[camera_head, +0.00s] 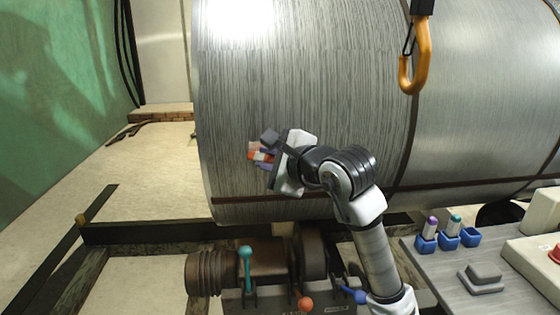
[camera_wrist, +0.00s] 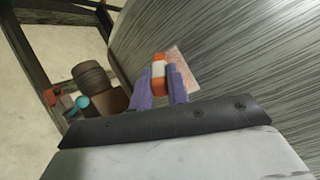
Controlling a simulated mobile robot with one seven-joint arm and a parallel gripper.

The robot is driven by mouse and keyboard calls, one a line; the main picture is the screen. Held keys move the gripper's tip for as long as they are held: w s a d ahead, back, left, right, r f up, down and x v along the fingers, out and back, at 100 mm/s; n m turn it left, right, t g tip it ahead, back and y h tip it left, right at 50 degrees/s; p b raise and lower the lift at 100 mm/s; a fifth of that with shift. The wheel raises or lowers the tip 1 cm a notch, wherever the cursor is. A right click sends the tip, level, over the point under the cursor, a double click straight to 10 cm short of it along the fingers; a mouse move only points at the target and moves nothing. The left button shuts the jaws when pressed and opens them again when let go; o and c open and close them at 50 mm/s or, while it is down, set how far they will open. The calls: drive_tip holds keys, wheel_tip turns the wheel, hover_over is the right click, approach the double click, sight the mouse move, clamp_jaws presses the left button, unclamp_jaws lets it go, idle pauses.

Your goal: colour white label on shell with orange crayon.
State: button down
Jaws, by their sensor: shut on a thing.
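My gripper (camera_head: 265,157) is at the left part of the big grey metal shell (camera_head: 310,100). Its purple fingers, clear in the wrist view (camera_wrist: 160,84), are shut on the orange crayon (camera_wrist: 158,68), which has a white band. The crayon also shows in the head view (camera_head: 256,156). The label (camera_wrist: 182,66) lies on the shell just beyond the crayon, with pinkish-orange colour over its visible part. In the head view only a small piece of the label (camera_head: 254,146) shows above the crayon. I cannot tell whether the crayon tip touches it.
At the right, a grey bench (camera_head: 425,263) holds blue cups with a purple crayon (camera_head: 431,225) and a teal crayon (camera_head: 455,222); another blue cup (camera_head: 470,237) looks empty. An orange hook (camera_head: 415,72) hangs before the shell. Levers with coloured knobs (camera_head: 305,303) stand below.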

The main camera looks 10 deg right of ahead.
drive_tip(key=shift+a, duration=0.35)
drive_tip(key=shift+r, duration=0.55)
drive_tip(key=d+b, duration=0.2)
drive_tip(key=d, duration=0.6)
drive_tip(key=shift+d, duration=0.4)
drive_tip(key=shift+s+f, duration=0.1)
drive_tip(key=shift+a+b, duration=1.45)
drive_tip(key=shift+a, duration=2.95)
drive_tip(key=shift+s+a+f+b, duration=0.1)
drive_tip(key=shift+s+b, duration=1.3)
drive_tip(key=shift+s, duration=1.45)
